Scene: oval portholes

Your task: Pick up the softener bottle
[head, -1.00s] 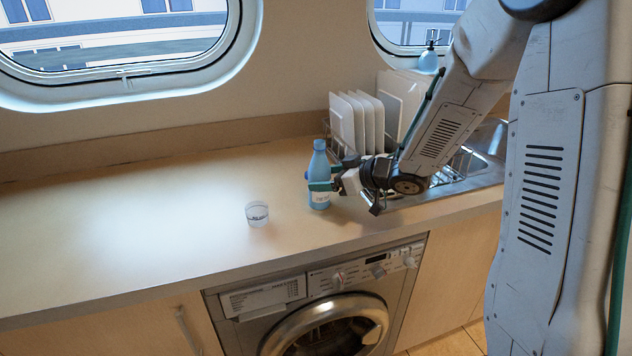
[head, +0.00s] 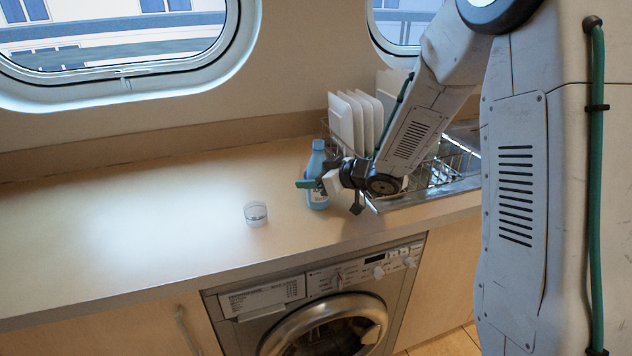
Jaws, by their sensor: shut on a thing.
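The blue softener bottle (head: 317,160) with a pale label stands upright on the wooden counter, left of the dish rack. My gripper (head: 315,184) is at the bottle's middle, coming from the right, and is shut on it. A green fingertip shows at the bottle's left side. The gripper and wrist hide part of the bottle's middle and right side. The bottle's base appears to be at counter level.
A small clear glass (head: 256,214) stands on the counter left of the bottle. White plates (head: 345,120) stand in a rack behind my wrist, by the sink (head: 440,180). A washing machine (head: 320,310) is below. The counter's left side is clear.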

